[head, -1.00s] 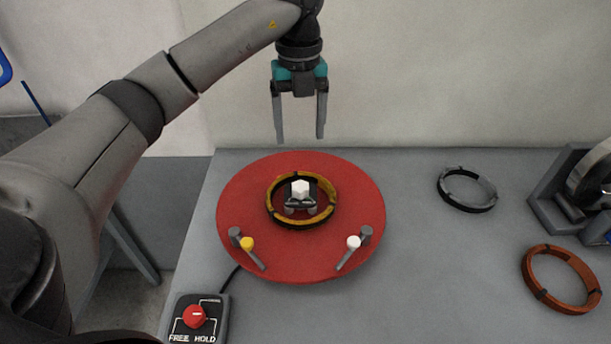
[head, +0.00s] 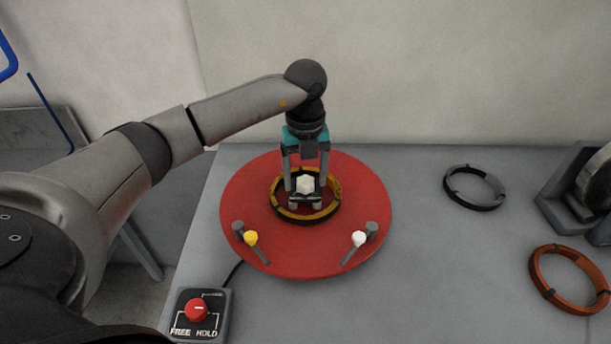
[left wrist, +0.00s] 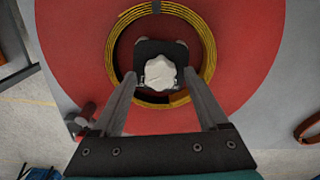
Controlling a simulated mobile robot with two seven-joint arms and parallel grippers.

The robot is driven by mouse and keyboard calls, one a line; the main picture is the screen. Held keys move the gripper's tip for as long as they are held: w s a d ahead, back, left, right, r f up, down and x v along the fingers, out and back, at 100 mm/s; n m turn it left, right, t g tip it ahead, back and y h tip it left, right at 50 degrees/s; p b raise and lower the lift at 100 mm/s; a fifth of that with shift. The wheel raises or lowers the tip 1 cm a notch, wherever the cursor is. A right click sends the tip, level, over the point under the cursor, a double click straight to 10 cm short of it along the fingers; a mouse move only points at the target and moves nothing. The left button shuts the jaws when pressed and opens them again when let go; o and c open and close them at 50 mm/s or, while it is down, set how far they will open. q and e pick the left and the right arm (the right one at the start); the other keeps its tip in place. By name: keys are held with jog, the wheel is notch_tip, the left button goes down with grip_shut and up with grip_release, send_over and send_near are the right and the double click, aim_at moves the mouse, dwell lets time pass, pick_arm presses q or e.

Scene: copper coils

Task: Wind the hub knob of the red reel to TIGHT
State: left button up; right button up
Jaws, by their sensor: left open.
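The red reel (head: 340,255) is a round red disc lying on the grey table. A yellow-brown coil (head: 331,212) lies on it around the hub. The white hub knob (head: 306,184) stands at the centre on a dark block; it also shows in the left wrist view (left wrist: 160,73), with a lobed edge. My left gripper (head: 306,190) is open over the hub, pointing down, one finger on each side of the knob. In the left wrist view its fingertips (left wrist: 160,80) are apart from the knob. No TIGHT marking is legible. My right gripper is not in view.
A yellow-tipped lever (head: 251,238) and a white-tipped lever (head: 358,239) sit on the reel's front. A control box (head: 199,318) with a red dial reads FREE and HOLD. A black coil (head: 474,187) and a copper coil (head: 568,279) lie right, near a grey machine (head: 588,200).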

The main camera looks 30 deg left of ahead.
pick_arm(q)
grip_shut()
dwell(0.5)
jog(key=shift+m, duration=0.3)
